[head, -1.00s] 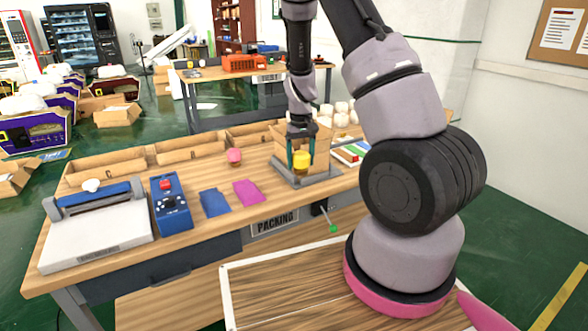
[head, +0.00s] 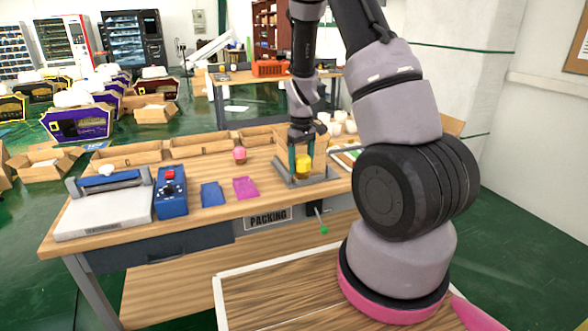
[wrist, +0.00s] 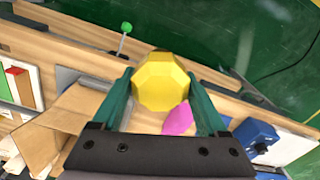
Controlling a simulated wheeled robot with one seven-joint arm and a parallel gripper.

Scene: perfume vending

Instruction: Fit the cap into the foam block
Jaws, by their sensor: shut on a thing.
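A yellow faceted cap (wrist: 161,82) sits between the two green fingers of my gripper (wrist: 165,105) in the wrist view. In the head view my gripper (head: 302,160) points down and holds the yellow cap (head: 303,166) just in front of an open cardboard box (head: 320,150). The box stands in a grey metal fixture (head: 318,180) on the packing table. The box also shows at the left of the wrist view (wrist: 70,115). I cannot make out the foam block in either view; it may be hidden inside the box.
The packing table (head: 215,222) holds a blue control box (head: 171,195), a white sealing machine (head: 105,212), blue (head: 211,195) and magenta (head: 245,188) pouches, and a pink round object (head: 239,154). Cardboard trays line the back. A green-knobbed lever (head: 323,229) sticks out in front.

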